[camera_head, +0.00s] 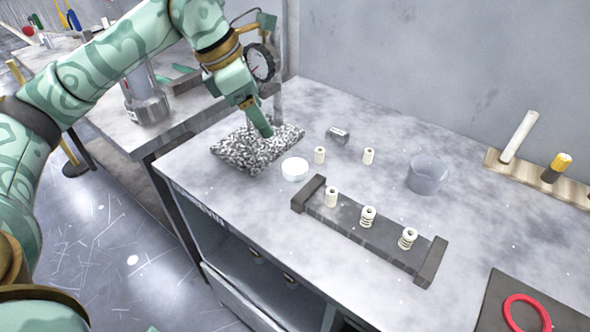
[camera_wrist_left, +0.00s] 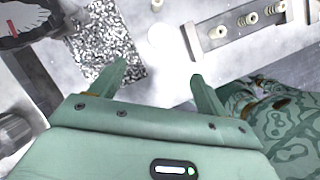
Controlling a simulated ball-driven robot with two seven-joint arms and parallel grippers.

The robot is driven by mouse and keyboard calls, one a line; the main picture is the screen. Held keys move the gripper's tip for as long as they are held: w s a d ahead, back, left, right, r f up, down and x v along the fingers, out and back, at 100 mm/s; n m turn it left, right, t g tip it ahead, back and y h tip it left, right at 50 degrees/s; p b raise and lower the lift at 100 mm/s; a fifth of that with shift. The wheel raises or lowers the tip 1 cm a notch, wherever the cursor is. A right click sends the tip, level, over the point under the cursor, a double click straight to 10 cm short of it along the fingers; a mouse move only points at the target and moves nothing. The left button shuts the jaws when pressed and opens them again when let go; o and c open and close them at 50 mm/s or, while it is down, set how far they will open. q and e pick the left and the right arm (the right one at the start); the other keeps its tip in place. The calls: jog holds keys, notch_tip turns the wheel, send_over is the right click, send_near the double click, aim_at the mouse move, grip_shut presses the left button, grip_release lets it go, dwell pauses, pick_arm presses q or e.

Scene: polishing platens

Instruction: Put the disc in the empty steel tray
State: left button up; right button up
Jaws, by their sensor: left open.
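A small white disc (camera_head: 295,168) lies flat on the grey worktable, just off the front right corner of a speckled black-and-white slab (camera_head: 242,155). I cannot make out an empty steel tray for certain.
A dark-ended rack (camera_head: 330,215) with several white spools stands in front of the disc. Two loose spools (camera_head: 319,155), a small metal cylinder (camera_head: 338,135) and a translucent cup (camera_head: 427,177) stand behind. A dial gauge (camera_head: 260,63) is close to my left wrist. A red ring (camera_head: 527,312) lies front right.

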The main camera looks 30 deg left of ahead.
pick_arm(q)
jog(key=b, duration=0.3)
send_over(294, 166)
jog(key=s+a, duration=0.2)
notch_tip(294, 166, down, 9)
jog(key=shift+s, duration=0.1)
jog(key=shift+b+x, duration=0.45)
jog(key=shift+x, duration=0.35)
jog(key=b+x, duration=0.2)
jog(key=x, duration=0.2)
jog(key=shift+w+f, duration=0.15)
jog(key=shift+w, duration=0.1)
jog(key=shift+s, duration=0.15)
jog(key=shift+c, duration=0.4)
jog(key=c, duration=1.2)
jog(key=shift+o, duration=0.2)
pick_arm(e)
notch_tip(294, 166, down, 6)
jog(key=s, duration=0.2)
jog(key=shift+s+r+g, duration=0.2)
jog(key=shift+s+g, duration=0.1)
jog(key=shift+g, duration=0.1)
pick_arm(q)
jog(key=shift+r, duration=0.3)
pick_arm(e)
jog(key=shift+r, duration=0.1)
